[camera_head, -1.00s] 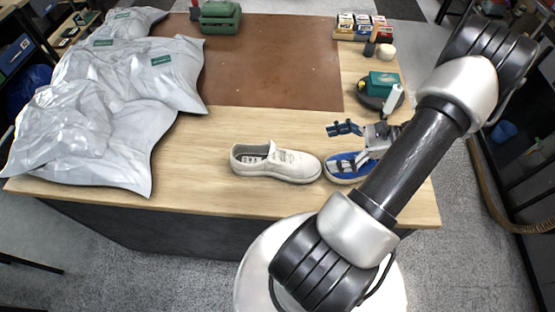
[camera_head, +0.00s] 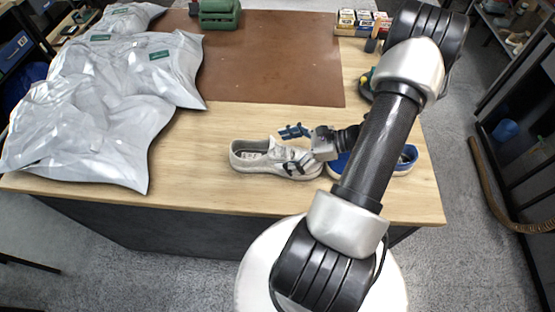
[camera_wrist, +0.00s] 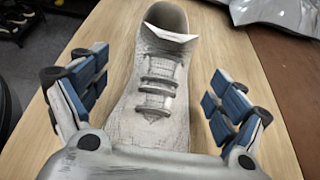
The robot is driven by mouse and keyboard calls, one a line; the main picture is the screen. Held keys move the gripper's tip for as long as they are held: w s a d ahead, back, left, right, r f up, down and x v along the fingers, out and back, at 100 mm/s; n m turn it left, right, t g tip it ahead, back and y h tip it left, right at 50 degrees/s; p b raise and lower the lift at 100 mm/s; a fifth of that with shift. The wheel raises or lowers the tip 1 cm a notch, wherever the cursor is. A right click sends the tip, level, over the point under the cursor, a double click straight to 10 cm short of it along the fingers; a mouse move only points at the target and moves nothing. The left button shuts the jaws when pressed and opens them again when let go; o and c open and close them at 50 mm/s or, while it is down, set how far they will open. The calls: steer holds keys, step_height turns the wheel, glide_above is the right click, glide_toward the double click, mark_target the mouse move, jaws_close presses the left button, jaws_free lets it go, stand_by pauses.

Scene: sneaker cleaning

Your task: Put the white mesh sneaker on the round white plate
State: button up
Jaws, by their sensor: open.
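The white mesh sneaker (camera_head: 248,160) lies on the wooden table near its front edge, its opening to the left and its toe to the right. In the wrist view the sneaker (camera_wrist: 155,125) runs up the middle, laces facing me. My gripper (camera_head: 296,148) is open above the front half of the sneaker. In the wrist view my gripper (camera_wrist: 158,97) has its blue-padded fingers spread to either side of the sneaker, with gaps between.
A blue shoe (camera_head: 406,158) lies just right of the sneaker, partly behind my arm. Silver bags (camera_head: 90,120) cover the table's left. A brown mat (camera_head: 270,60) lies behind, with a green case (camera_head: 219,14) and small boxes (camera_head: 360,20) at the back.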

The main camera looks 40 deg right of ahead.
steer(key=x, duration=0.2)
steer(key=shift+w+a+f, duration=0.15)
steer(key=shift+w+f, duration=0.05)
steer(key=shift+w, duration=0.05)
steer(key=shift+c, duration=0.5)
steer(key=c, duration=1.5)
steer(key=shift+r, duration=0.15)
step_height(320, 180, up, 20)
steer(key=p, duration=0.5)
